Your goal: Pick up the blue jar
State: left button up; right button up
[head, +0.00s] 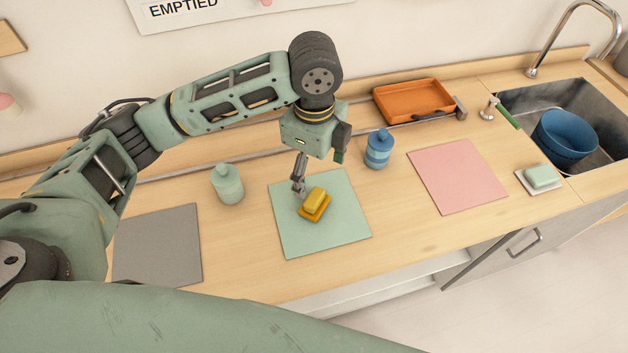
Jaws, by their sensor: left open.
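The blue jar (378,149) stands upright on the wooden counter, right of the green mat and left of the pink mat. It has a dark blue lid and a lighter band around its body. My left gripper (318,180) is open and empty, above the upper part of the green mat. It is left of the blue jar and apart from it. One finger hangs near the yellow block; the other shows as a dark piece closer to the jar. My right gripper is not in view.
A yellow block on an orange base (315,206) lies on the green mat (290,240). A pale green jar (227,184) stands left. An orange tray (386,112) and a hammer (458,109) lie behind the blue jar. The pink mat (458,176) is bare. A sink (600,102) is at right.

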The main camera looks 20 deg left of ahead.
aim_at(375, 160)
jog(key=k, duration=1.5)
